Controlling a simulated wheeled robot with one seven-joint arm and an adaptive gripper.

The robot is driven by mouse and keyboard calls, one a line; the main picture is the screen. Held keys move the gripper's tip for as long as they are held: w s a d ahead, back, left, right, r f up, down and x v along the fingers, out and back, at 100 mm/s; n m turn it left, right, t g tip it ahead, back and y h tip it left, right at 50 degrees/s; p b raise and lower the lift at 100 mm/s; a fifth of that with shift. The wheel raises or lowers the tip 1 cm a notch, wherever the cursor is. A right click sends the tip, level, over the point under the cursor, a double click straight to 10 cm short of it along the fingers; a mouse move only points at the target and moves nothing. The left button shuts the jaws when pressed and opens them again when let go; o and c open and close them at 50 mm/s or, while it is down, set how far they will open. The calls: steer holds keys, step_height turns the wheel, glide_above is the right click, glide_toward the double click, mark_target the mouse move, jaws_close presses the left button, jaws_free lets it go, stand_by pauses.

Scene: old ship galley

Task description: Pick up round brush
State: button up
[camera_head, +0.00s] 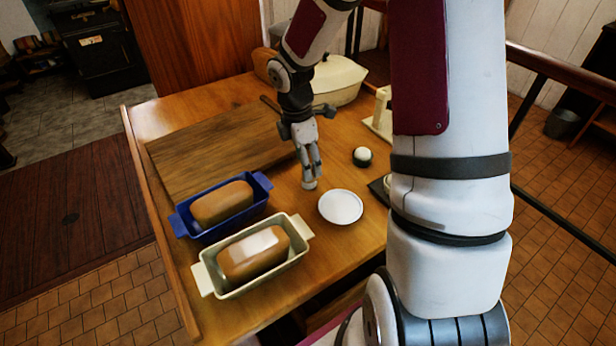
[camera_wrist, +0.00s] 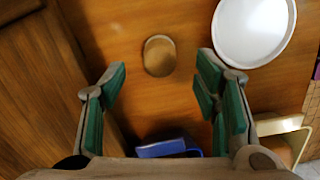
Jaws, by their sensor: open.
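A small round brown object, which looks like the round brush (camera_wrist: 159,56), stands on the wooden table. It lies between and just beyond my spread fingertips in the wrist view. My gripper (camera_wrist: 161,80) is open and empty, with green finger pads on both sides. In the head view my gripper (camera_head: 312,168) points down at the table, left of and behind the white plate. A pale round bit (camera_head: 309,184) shows at its fingertips there, probably the same brush, partly hidden by the fingers. I cannot see whether a finger touches it.
The white plate (camera_head: 340,207) is close by on the right. A blue loaf pan (camera_head: 179,226) and a cream loaf pan (camera_head: 205,281) hold loaves in front. A wooden board (camera_head: 205,155) lies left. A small dark pot with white top (camera_head: 362,157) and a cream dish (camera_head: 338,82) stand behind.

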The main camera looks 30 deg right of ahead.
steer(key=shift+d+f, duration=0.2)
steer(key=shift+f, duration=1.15)
steer(key=shift+d+f, duration=0.2)
steer(key=shift+f, duration=1.15)
steer(key=shift+c, duration=0.2)
steer(key=c, duration=1.2)
steer(key=shift+r, duration=0.2)
steer(key=shift+r, duration=0.7)
steer(key=shift+s+r, duration=0.2)
steer(key=shift+r, duration=0.85)
steer(key=s+a, duration=0.1)
steer(key=s, duration=0.4)
steer(key=s+a, duration=0.1)
steer(key=s, duration=0.4)
steer(key=s+a+r, duration=0.1)
steer(key=s, duration=0.4)
steer(key=shift+s+r+p, duration=0.1)
steer(key=shift+s+p, duration=0.1)
steer(key=shift+p, duration=0.2)
